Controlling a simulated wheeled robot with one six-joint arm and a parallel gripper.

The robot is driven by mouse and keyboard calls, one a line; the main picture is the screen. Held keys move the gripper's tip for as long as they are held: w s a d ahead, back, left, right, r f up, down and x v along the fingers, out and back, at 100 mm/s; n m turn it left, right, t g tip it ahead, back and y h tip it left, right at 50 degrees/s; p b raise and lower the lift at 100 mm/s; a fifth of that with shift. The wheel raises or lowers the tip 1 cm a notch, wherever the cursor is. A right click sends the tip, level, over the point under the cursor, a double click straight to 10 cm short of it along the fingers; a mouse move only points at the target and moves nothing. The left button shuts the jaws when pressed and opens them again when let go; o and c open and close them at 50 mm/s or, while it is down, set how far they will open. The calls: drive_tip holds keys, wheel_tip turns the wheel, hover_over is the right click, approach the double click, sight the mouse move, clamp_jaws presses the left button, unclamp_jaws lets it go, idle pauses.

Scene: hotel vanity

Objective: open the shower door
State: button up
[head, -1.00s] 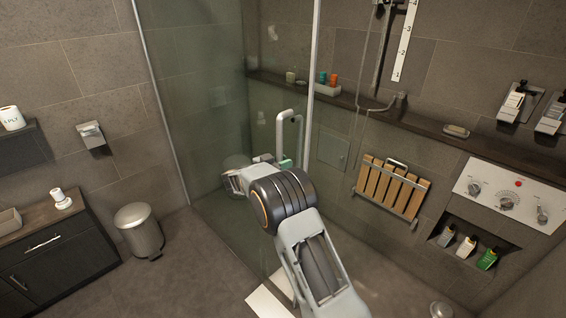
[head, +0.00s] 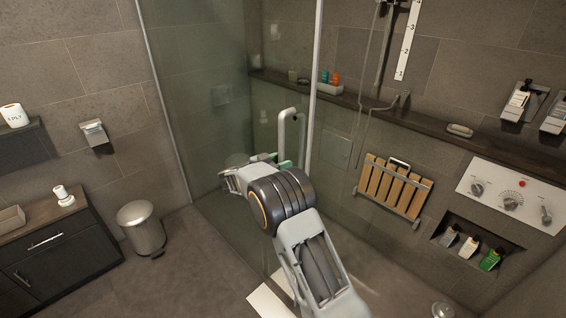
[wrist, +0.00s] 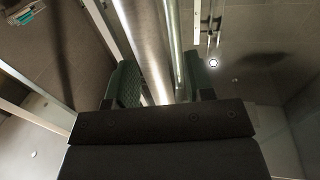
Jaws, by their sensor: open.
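The shower door (head: 215,120) is a tall, tinted glass panel with a pale metal edge post on its right in the head view. Its upright metal handle (head: 283,130) is a looped bar near that edge. My gripper (wrist: 163,78) is open, with a green pad on either side of the metal handle bar (wrist: 146,45) in the wrist view. The bar runs between the pads; I cannot tell whether either pad touches it. In the head view my wrist hides the handle's lower end and most of the gripper.
A bin (head: 141,227) and a dark cabinet (head: 58,255) stand at the left. A folding wooden seat (head: 393,188), a control panel (head: 511,194) and a shelf (head: 430,123) are on the shower's wall. The floor (head: 190,280) between bin and glass is clear.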

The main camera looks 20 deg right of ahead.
drive_tip(key=b+v, duration=0.2)
drive_tip(key=v, duration=1)
drive_tip(key=shift+s+a+r, duration=0.1)
drive_tip(key=shift+a, duration=0.05)
